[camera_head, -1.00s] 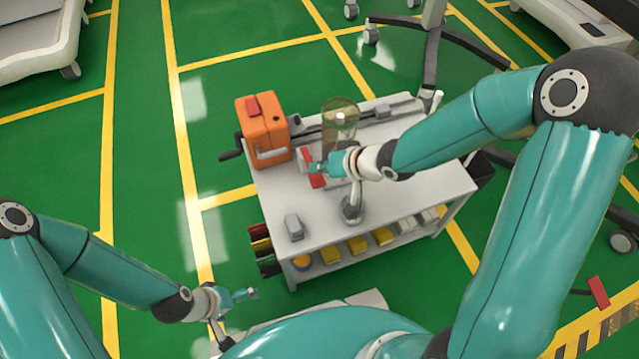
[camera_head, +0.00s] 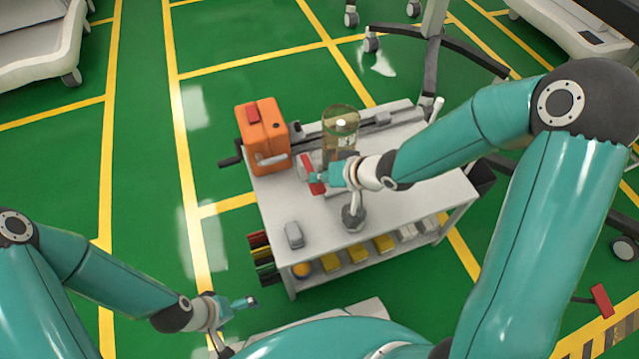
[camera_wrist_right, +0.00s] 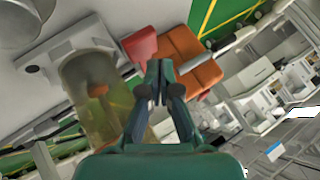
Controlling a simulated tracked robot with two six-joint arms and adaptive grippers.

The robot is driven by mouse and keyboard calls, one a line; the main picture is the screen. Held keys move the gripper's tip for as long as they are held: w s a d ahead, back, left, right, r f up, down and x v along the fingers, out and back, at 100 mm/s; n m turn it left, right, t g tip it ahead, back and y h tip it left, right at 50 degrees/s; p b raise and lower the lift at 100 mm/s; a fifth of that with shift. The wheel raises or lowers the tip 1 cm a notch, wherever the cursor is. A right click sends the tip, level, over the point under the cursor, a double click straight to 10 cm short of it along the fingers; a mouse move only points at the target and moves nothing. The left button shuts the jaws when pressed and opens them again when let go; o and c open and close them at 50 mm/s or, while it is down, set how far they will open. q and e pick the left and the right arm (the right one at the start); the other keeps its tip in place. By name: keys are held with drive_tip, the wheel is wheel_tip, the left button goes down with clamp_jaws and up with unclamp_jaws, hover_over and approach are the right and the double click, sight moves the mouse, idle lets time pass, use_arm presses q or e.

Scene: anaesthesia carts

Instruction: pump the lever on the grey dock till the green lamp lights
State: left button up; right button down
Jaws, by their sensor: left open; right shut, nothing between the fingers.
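A red lever handle (camera_head: 307,170) stands on the white cart top, beside the orange box. It shows larger in the right wrist view (camera_wrist_right: 141,46). The dock under it is mostly hidden by my right gripper and arm. My right gripper (camera_head: 313,178) is shut and empty, with its fingertips at the red handle. In the right wrist view its tips (camera_wrist_right: 158,66) lie close to the handle's lower edge; I cannot tell whether they touch. I cannot make out a lit green lamp. My left gripper (camera_head: 250,302) is open and empty, low in front of the cart.
An orange box (camera_head: 263,140) with a side crank and a clear amber cylinder (camera_head: 340,122) flank the handle. A small grey block (camera_head: 293,235) lies at the front left of the white cart top (camera_head: 400,195).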

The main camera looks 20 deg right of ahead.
sight(320, 188)
drive_tip(key=shift+f, duration=0.1)
idle(0.5)
drive_tip(key=shift+f, duration=0.3)
drive_tip(key=shift+f+b, duration=1.45)
drive_tip(key=shift+f, duration=0.25)
idle(1.6)
idle(0.5)
drive_tip(key=shift+r+p, duration=2.2)
drive_tip(key=shift+p, duration=0.2)
wheel_tip(320, 188, up, 5)
drive_tip(key=p, duration=0.5)
